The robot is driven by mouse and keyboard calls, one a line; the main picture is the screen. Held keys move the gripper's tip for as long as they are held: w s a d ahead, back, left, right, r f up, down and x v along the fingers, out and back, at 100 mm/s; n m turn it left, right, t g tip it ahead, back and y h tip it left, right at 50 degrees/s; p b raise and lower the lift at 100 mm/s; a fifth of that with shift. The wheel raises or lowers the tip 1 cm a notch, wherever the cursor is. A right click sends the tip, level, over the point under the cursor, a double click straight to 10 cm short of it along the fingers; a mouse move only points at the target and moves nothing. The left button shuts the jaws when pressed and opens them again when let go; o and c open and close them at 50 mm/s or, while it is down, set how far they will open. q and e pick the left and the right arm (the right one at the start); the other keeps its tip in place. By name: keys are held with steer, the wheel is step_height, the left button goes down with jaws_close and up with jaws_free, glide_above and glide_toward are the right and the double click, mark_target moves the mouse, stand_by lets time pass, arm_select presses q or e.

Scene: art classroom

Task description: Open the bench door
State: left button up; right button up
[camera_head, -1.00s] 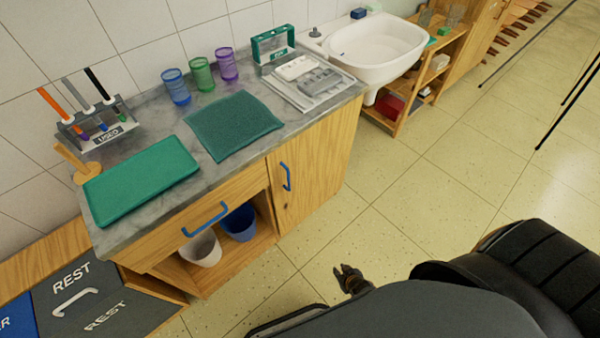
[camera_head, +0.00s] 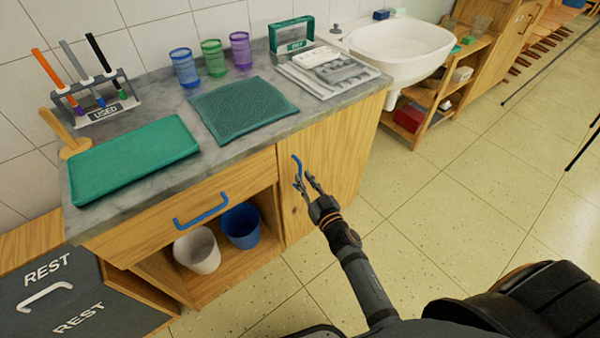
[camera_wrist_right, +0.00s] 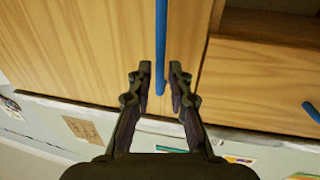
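The wooden bench door (camera_head: 335,160) is at the right part of the bench front and looks shut. Its blue vertical handle (camera_head: 296,168) is near the door's left edge. My right gripper (camera_head: 307,183) is open in front of the door, at the lower end of the handle. In the right wrist view, the blue handle (camera_wrist_right: 161,45) runs down between the two open fingers of the gripper (camera_wrist_right: 159,85); contact cannot be told. My left gripper is not in view.
Left of the door are a drawer with a blue handle (camera_head: 201,209) and an open shelf with a white bin (camera_head: 197,250) and a blue bin (camera_head: 240,226). A green tray (camera_head: 130,160) and cups stand on the worktop (camera_head: 215,160).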

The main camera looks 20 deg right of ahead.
mark_target(300, 173)
steer(key=shift+w+a, duration=0.15)
steer(key=shift+w, duration=0.8)
steer(key=shift+w+a, duration=0.15)
steer(key=shift+w, duration=0.75)
steer(key=shift+c, duration=0.4)
jaws_close()
